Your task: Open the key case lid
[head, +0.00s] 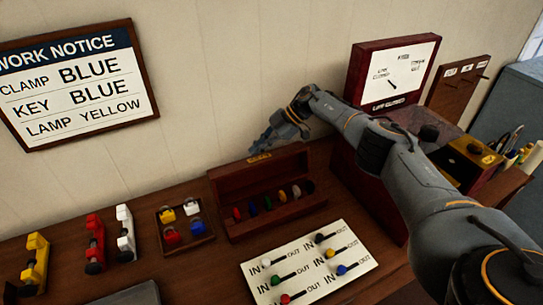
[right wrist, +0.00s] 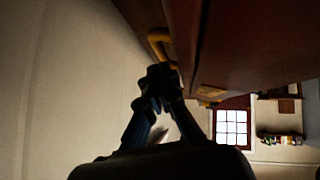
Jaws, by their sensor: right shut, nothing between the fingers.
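The key case (head: 225,224) is a dark red wooden box on the bench. Its lid (head: 240,177) appears raised at the back, with a small brass plate (head: 259,158) on its upper edge. Several keys with coloured heads (head: 267,203) show inside. My right gripper (head: 258,145) is just above and behind the lid's upper edge, shut and empty. In the right wrist view its fingertips (right wrist: 160,76) are together near a brass handle (right wrist: 157,42) beside a dark red panel (right wrist: 240,45); contact is not clear. My left gripper is out of view.
A work notice (head: 80,85) hangs on the wall. A small padlock tray (head: 184,225) and coloured clamps (head: 95,245) stand left. A white lever board (head: 310,262) lies in front. A red cabinet (head: 360,70) and brass-topped box (head: 470,160) stand right, partly behind my right arm.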

